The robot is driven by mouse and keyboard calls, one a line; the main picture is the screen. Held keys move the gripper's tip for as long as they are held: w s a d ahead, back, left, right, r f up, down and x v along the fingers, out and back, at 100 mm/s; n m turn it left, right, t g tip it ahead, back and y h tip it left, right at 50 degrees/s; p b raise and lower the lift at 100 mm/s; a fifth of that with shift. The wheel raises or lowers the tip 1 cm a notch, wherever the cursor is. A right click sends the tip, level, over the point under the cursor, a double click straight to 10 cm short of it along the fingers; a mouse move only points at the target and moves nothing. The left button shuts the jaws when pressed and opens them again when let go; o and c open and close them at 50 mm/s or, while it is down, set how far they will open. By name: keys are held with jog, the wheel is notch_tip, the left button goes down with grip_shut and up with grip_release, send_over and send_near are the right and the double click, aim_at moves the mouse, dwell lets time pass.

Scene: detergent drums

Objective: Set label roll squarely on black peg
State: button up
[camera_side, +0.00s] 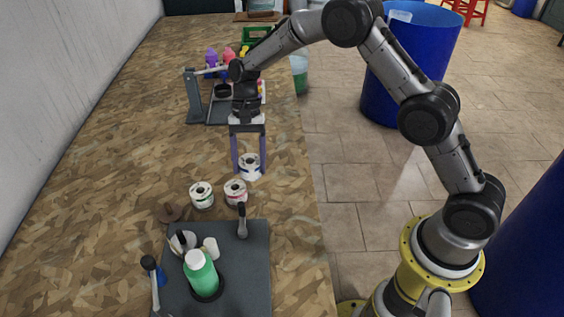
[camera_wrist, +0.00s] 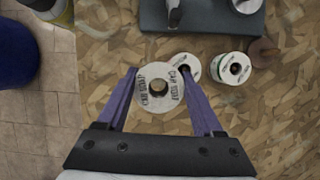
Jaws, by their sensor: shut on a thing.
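My gripper (camera_side: 248,168) has purple fingers pointing down, shut on a white label roll (camera_side: 250,166) above the wooden table. In the wrist view the held roll (camera_wrist: 160,88) sits between the fingers, its lettered face and dark core hole toward the camera. It looks roughly flat. Two more label rolls stand on the table, one with a pink band (camera_side: 235,192) and one with a green band (camera_side: 202,195). I cannot tell for sure which piece is the black peg. A short black cylinder (camera_side: 222,91) shows on the far grey stand.
The far grey stand (camera_side: 194,98) has colourful bottles behind. Table left of the gripper is clear.

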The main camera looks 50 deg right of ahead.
jog(key=a+r, duration=0.1)
jog(key=a, duration=0.6)
jog(key=a+r+m, duration=0.1)
jog(key=a, duration=0.7)
jog(key=a+r+m, duration=0.1)
jog(key=a+r, duration=0.1)
jog(key=a, duration=0.5)
jog(key=shift+w+a+t+y, duration=0.2)
jog(key=shift+w+t+y, duration=0.1)
jog(key=shift+w+t, duration=0.1)
jog(key=shift+s+a+f, duration=0.1)
jog(key=shift+s+a, duration=0.1)
jog(key=shift+a, duration=0.05)
jog(key=shift+f, duration=1.6)
jog(key=shift+f, duration=0.9)
jog(key=shift+f, duration=1.95)
